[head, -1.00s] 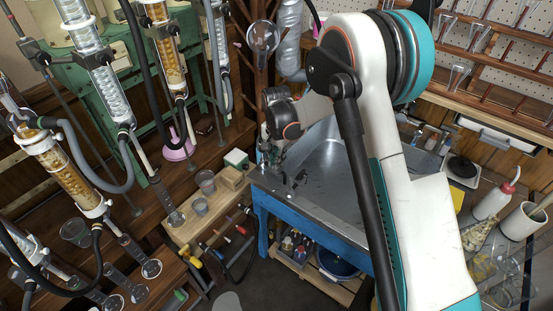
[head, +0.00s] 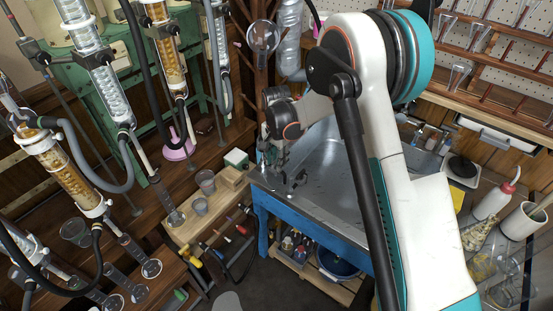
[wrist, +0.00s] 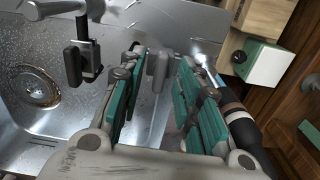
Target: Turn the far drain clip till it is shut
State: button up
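In the wrist view my gripper (wrist: 160,88) is open, its two teal-padded fingers spread over the steel sink. A grey upright lever (wrist: 158,65), apparently a drain clip, stands in the gap between the fingers; I cannot tell whether either finger touches it. A second clip with a dark handle (wrist: 74,64) stands left of the gripper. In the head view my gripper (head: 270,155) is at the sink's left end, small and partly hidden by my wrist. A dark clip (head: 293,181) shows on the sink's near left edge. I cannot tell how far either clip is turned.
The sink (head: 335,185) sits on a blue frame, with a round drain (wrist: 36,86) in the wrist view. A white-and-green box (wrist: 257,62) and a wooden block (wrist: 275,18) stand right of the gripper. Glass columns with hoses (head: 105,85) rise at the left.

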jog(key=shift+r, duration=0.1)
notch_tip(320, 180, up, 12)
dwell(0.5)
dwell(0.4)
